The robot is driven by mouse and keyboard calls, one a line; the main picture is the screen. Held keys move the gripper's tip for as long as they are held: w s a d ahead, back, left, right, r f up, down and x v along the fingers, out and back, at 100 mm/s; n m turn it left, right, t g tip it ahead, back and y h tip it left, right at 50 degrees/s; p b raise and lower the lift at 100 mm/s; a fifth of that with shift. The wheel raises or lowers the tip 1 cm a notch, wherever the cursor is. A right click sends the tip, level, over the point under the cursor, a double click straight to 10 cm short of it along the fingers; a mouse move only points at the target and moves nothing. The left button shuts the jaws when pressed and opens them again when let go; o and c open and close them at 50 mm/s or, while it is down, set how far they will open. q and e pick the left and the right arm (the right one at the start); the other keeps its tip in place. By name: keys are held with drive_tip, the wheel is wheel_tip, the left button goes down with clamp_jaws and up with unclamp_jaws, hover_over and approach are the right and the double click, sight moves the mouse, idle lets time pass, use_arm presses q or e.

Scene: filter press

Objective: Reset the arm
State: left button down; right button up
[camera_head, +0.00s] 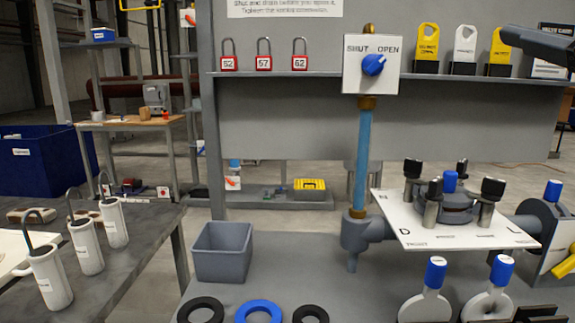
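A dark, rounded part that looks like a link of my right arm (540,43) enters at the upper right edge, in front of the shelf's right end. It hides part of a yellow tag and a boxed item there. No gripper fingers show on it. My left arm and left gripper are out of view, and so is my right gripper.
A panel with a blue knob (373,65) stands above a blue pipe (363,160). A white plate (455,222) with black-capped posts is at right. A grey bin (221,252), several rings and blue-handled parts sit on the bench. White canisters (86,247) stand at left.

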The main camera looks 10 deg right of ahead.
drive_tip(key=w+f+m+g+y, duration=0.1)
drive_tip(key=w+f+m+g, duration=0.15)
drive_tip(key=w+f, duration=1.05)
wheel_tip(320, 180, down, 18)
drive_tip(key=w+a+m+g, duration=0.1)
drive_tip(key=w+a+g, duration=0.1)
drive_tip(key=a+g, duration=0.1)
drive_tip(key=s+a+f+m+g+y, duration=0.1)
drive_tip(key=s+a+f, duration=0.15)
drive_tip(key=f, duration=0.65)
drive_tip(key=s+a+f+m+g, duration=0.1)
drive_tip(key=s+a+f, duration=0.15)
drive_tip(key=f, duration=0.65)
drive_tip(key=s+a+f+m+g, duration=0.2)
drive_tip(key=s+a+f+g, duration=0.1)
drive_tip(key=s+a+f, duration=0.6)
drive_tip(key=s+f, duration=0.3)
drive_tip(key=f, duration=0.2)
drive_tip(key=shift+s+a+f, duration=0.15)
drive_tip(key=shift+s, duration=0.1)
drive_tip(key=shift+c, duration=0.3)
